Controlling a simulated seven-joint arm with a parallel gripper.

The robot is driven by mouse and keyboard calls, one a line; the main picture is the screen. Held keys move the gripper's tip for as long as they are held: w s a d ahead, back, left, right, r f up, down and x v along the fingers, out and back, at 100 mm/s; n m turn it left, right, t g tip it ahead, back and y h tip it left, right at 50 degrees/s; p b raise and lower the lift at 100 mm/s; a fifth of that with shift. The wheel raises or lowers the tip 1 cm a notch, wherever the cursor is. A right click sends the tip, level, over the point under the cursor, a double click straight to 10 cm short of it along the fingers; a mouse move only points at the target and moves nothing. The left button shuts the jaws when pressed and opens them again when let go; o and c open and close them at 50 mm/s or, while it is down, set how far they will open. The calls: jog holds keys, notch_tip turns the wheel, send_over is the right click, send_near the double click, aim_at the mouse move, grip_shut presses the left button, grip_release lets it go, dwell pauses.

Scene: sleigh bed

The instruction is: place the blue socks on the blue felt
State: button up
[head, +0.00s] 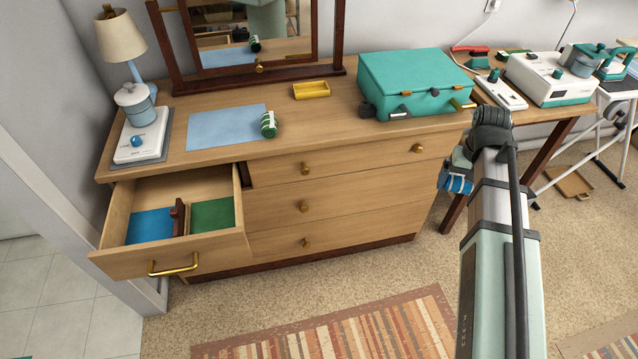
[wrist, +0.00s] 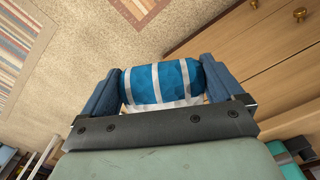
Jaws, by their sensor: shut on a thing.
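My gripper (wrist: 163,88) is shut on the blue socks (wrist: 163,80), a rolled bundle with white stripes, held between the two fingers. In the head view the blue socks (head: 457,185) hang at the end of my arm, in front of the dresser's right end and off the floor. The blue felt (head: 150,226) lines the left part of the open top-left drawer, far to the left of my gripper. A dark wooden divider (head: 179,217) stands between it and the green felt (head: 212,216).
Green socks (head: 269,124) rest on the dresser top at the edge of a light blue sheet (head: 228,127). The open drawer (head: 170,254) juts out.

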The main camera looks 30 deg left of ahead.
jog(key=s+a+n, duration=0.1)
jog(key=s+a, duration=0.1)
jog(key=a, duration=0.4)
jog(key=s+a+n, duration=0.1)
jog(key=s+a, duration=0.1)
jog(key=a, duration=0.5)
jog(key=s+a+f+n, duration=0.1)
jog(key=s+a, duration=0.1)
jog(key=a, duration=0.5)
jog(key=shift+s+n, duration=0.3)
jog(key=shift+s, duration=0.05)
jog(key=m, duration=1.6)
send_over(148, 232)
notch_tip(148, 232, down, 4)
jog(key=f, duration=0.1)
jog(key=shift+f, duration=4.75)
jog(key=shift+f, duration=0.15)
